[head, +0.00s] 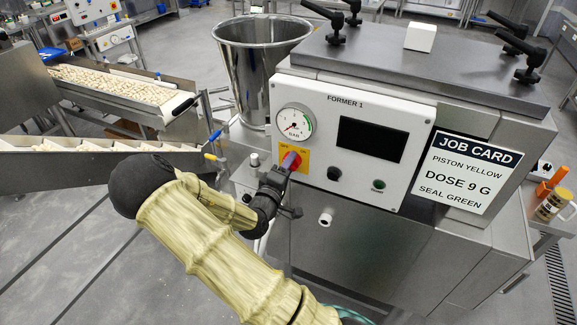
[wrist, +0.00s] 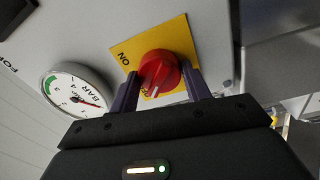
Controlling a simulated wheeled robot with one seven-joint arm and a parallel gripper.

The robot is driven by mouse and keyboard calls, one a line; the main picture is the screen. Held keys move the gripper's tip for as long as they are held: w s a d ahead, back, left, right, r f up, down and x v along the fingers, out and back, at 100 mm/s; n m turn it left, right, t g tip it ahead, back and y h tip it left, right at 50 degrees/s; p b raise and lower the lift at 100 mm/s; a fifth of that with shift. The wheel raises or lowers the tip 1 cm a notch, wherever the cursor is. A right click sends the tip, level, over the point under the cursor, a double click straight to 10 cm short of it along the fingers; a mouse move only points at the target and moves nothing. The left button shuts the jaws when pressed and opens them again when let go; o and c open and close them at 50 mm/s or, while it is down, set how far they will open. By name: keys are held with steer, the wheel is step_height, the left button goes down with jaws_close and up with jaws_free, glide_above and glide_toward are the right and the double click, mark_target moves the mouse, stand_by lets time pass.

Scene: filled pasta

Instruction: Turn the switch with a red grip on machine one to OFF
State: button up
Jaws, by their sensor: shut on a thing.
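The switch is a round red grip (wrist: 158,66) on a yellow plate (wrist: 178,32), low on the left of the FORMER 1 panel. In the head view the red grip (head: 291,160) is partly covered by my gripper (head: 279,172). In the wrist view my gripper (wrist: 161,82) has its two dark fingers on either side of the grip, shut on it. The plate's ON label is clear at the upper left. A second label, beside the grip's lower left, is partly hidden. A white mark on the grip points down, close to that second label.
A pressure gauge (head: 294,123) sits above the switch; it also shows in the wrist view (wrist: 76,92). A dark screen (head: 370,139), a black knob (head: 334,174) and a green button (head: 379,185) are to the right. A steel hopper (head: 258,60) stands behind.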

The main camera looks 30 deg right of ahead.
steer(key=shift+a, duration=0.1)
steer(key=o, duration=1)
steer(key=shift+c, duration=0.2)
steer(key=b+v, duration=0.5)
steer(key=v, duration=1.2)
steer(key=shift+a+b, duration=0.2)
steer(key=shift+b, duration=0.15)
